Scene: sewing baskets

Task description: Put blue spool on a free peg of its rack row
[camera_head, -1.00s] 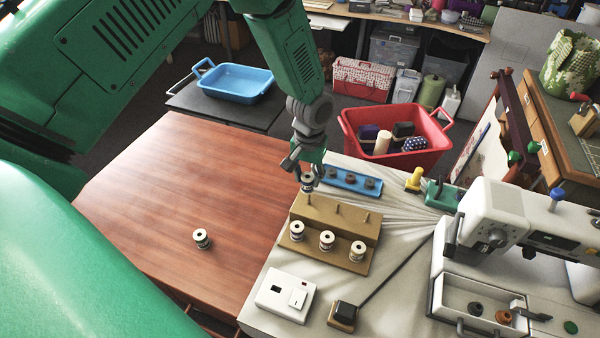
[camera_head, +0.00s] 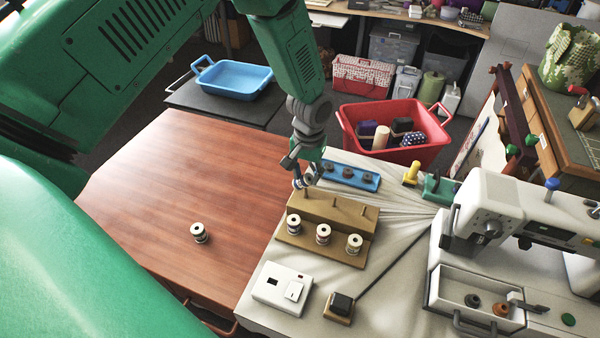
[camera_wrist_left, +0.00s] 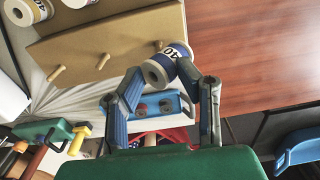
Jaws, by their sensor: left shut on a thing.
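In the left wrist view the blue spool (camera_wrist_left: 168,66) is tilted between the fingertips (camera_wrist_left: 168,82). The tan stepped rack (camera_head: 318,208) has bare pegs on its upper step, such as the middle peg (camera_wrist_left: 103,61). The left end peg (camera_wrist_left: 158,45) shows right beside the spool; I cannot tell whether they touch. Several spools, including one white spool (camera_head: 323,234), stand on the lower step. My right gripper is not seen.
Another spool (camera_head: 199,233) stands alone on the brown table (camera_head: 160,190). A blue tray (camera_head: 347,177) lies behind the rack, with a red basket (camera_head: 400,150) beyond. A white switch box (camera_head: 282,287) is in front; the sewing machine (camera_head: 490,215) is at right.

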